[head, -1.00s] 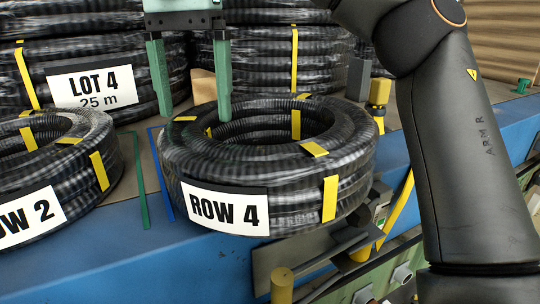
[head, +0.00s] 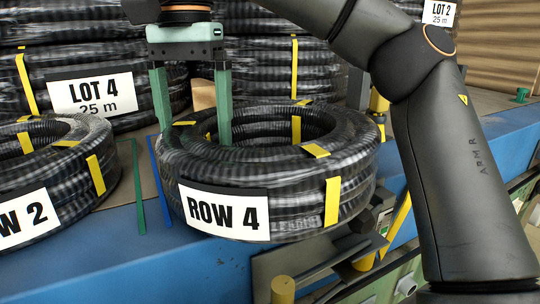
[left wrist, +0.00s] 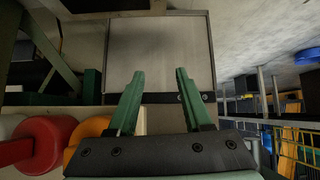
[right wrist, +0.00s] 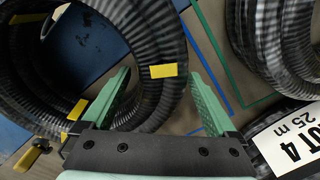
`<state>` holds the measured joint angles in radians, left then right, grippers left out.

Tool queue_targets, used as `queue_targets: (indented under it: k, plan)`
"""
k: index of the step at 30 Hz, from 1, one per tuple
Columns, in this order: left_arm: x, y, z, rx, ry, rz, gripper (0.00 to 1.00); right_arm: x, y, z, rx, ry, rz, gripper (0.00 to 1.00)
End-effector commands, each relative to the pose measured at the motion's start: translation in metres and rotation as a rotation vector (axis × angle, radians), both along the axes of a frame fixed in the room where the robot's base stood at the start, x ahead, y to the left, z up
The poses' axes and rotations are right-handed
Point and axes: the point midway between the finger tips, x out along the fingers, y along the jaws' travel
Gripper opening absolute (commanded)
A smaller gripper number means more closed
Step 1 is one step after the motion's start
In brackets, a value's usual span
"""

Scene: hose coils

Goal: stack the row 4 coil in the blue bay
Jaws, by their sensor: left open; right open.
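The ROW 4 coil (head: 265,175) is a black ribbed hose ring with yellow straps and a white label, lying flat at the bench's front edge. My right gripper (head: 192,118) points down, open, at the coil's back-left wall. One finger is inside the ring's hole and the other outside; the tips are partly hidden. In the right wrist view the wall of the coil (right wrist: 150,40) lies between the spread fingers (right wrist: 155,65). A thin blue strip (head: 158,182) lies left of the coil; whether it marks the blue bay is unclear. My left gripper (left wrist: 158,74) is open and empty.
The ROW 2 coil (head: 75,165) lies close on the left, beyond a green strip (head: 138,185). Tall coil stacks, one labelled LOT 4 (head: 92,94), stand close behind. A yellow-topped post (head: 379,103) is at the right. The left wrist view shows a grey panel (left wrist: 160,50).

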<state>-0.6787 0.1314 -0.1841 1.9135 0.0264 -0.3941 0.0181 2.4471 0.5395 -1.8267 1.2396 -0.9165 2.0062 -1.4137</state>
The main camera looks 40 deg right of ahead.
Motion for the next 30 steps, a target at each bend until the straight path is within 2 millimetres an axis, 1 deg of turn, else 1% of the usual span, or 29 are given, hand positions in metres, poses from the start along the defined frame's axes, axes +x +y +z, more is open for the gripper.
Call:
queue_targets:
  k: [6,14,24,30]
  plan:
    - [0.0,0.0,0.006,0.0,-0.001,0.0,0.5,0.0,0.0,0.001,0.001,0.001,0.001,0.93]
    - [0.0,0.0,0.006,0.0,-0.001,0.0,0.5,0.0,0.0,0.0,0.0,0.0,0.0,0.93]
    - [0.001,0.0,0.013,0.0,-0.002,0.0,0.5,0.0,0.0,0.001,0.001,0.001,0.0,0.93]
    - [0.001,0.0,0.013,0.0,-0.002,0.0,0.5,0.0,0.0,0.0,0.0,0.0,-0.001,0.93]
